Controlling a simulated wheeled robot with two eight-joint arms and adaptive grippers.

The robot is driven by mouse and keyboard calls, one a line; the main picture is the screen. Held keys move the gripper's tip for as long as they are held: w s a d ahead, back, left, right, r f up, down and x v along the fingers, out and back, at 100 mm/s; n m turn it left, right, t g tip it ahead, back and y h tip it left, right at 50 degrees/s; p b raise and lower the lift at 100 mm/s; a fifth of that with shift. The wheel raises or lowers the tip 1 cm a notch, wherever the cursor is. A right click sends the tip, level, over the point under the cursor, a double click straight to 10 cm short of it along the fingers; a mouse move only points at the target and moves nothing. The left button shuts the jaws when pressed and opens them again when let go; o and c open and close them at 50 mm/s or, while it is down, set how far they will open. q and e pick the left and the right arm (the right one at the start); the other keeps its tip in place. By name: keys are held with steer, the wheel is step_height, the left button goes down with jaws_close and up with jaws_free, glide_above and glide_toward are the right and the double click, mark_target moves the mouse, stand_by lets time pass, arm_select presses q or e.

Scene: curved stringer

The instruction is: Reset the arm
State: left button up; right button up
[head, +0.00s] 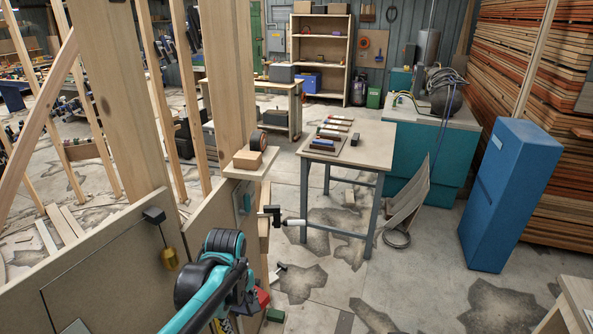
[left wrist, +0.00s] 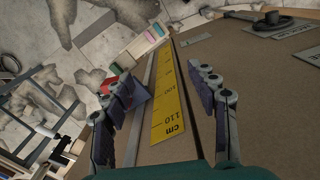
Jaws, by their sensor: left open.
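My left arm (head: 205,285) reaches in from the bottom of the head view, a teal and black arm beside the wooden panel. Its gripper fingertips cannot be made out there. In the left wrist view my left gripper (left wrist: 165,85) is open, its two rows of dark padded fingers apart. A yellow centimetre scale (left wrist: 168,105) on a brown board shows between the fingers, and nothing is held. My right gripper is in neither view.
A wooden stud wall with a panel (head: 110,270) stands close on the left, with a brass weight (head: 169,258) hanging. A small shelf (head: 249,165) and a black clamp (head: 272,214) are near my arm. A workbench (head: 350,150) and blue cabinet (head: 510,195) stand beyond open floor.

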arm_select(q)
steer(key=s+a+f+m+t+b, duration=0.4)
steer(key=s+f+m+t+b, duration=0.2)
steer(key=s+f+m+b, duration=0.3)
step_height(320, 180, down, 3)
steer(key=m+b, duration=0.1)
steer(key=b, duration=0.5)
steer(key=shift+f+m+t, duration=0.15)
steer(key=shift+m+t, duration=0.15)
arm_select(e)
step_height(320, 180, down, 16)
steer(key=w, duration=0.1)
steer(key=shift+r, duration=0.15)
arm_select(q)
steer(key=shift+a, duration=0.1)
